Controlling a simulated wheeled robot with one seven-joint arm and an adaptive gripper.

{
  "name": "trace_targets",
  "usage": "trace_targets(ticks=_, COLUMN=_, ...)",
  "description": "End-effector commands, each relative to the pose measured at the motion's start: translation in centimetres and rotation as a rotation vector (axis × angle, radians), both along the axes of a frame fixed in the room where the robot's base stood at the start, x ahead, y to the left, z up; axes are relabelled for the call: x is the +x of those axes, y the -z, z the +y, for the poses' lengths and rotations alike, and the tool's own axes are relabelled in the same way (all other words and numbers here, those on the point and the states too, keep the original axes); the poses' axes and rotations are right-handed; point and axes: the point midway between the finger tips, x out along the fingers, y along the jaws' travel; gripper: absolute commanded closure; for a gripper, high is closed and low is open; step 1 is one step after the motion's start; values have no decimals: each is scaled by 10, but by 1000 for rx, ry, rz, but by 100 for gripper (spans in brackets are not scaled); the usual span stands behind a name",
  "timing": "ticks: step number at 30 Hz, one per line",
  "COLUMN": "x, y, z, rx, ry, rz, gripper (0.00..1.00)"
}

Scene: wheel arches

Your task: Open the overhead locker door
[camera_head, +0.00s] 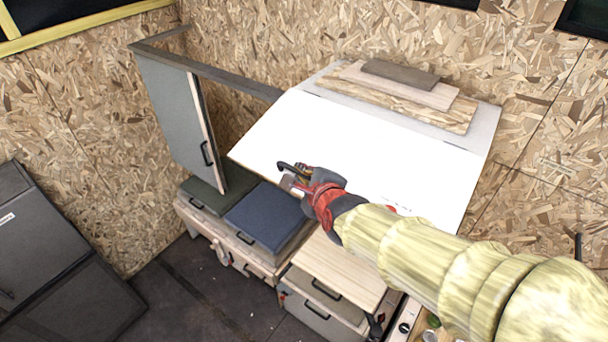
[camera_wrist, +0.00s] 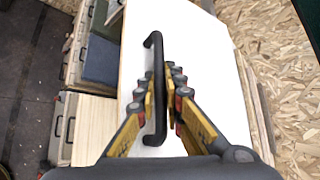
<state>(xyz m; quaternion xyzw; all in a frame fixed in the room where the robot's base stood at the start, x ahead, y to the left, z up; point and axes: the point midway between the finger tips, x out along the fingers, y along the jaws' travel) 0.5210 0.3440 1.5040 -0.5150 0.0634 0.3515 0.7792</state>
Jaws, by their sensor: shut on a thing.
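The white overhead locker door (camera_head: 350,150) slants outward and down from the front edge of the locker top (camera_head: 480,140) in the head view. It also fills the middle of the wrist view (camera_wrist: 205,60). Its black bar handle (camera_head: 284,166) is near the door's lower left edge. My gripper (camera_head: 292,183) reaches in from the lower right and is shut on the handle. In the wrist view, the yellow fingers (camera_wrist: 164,85) stand on either side of the handle (camera_wrist: 153,45). The locker's inside is hidden behind the door.
Several boards (camera_head: 410,90) lie stacked on the locker top. A grey cabinet door (camera_head: 175,120) stands upright at left. Below are a blue-topped unit (camera_head: 265,215) and a wooden-topped drawer unit (camera_head: 338,268). Open dark floor (camera_head: 205,285) lies at the lower left.

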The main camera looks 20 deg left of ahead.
Motion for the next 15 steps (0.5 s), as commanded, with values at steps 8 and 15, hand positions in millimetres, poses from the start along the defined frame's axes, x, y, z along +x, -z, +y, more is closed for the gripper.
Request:
trace_targets(ticks=8, x=0, y=1, z=0, rx=-2, ry=-2, rz=1, gripper=78)
trace_targets(ticks=15, x=0, y=1, z=0, rx=-1, ry=-1, rz=0, gripper=72)
